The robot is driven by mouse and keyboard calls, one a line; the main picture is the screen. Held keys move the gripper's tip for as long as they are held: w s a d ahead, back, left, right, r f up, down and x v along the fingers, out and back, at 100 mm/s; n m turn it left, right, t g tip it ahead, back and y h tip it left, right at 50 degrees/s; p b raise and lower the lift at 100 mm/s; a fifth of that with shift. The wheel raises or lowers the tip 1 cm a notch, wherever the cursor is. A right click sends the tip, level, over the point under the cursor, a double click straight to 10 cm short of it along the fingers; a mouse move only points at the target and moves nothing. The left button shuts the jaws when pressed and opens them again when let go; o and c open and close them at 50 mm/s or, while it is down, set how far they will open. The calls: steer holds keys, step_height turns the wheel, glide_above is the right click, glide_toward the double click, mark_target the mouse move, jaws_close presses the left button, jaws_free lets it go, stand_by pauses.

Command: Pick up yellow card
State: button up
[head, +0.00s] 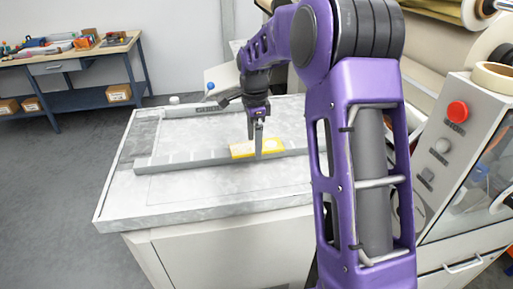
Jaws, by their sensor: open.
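A yellow card (243,150) lies on the grey-white top of the work table (190,205), against a long grey raised bar. My gripper (257,152) points down at the card from above and covers part of its right half. Its fingers look narrow from this side, and the gap between them is hard to see. I cannot tell whether the fingertips touch the card. No card is seen held in the jaws.
The grey bar (180,161) runs across the table top. A machine with a red button (457,112) and tape rolls stands at the right. A blue bench (75,62) with tools and boxes stands at the back left. The floor at the left is clear.

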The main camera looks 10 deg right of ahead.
steer(key=c, duration=1.3)
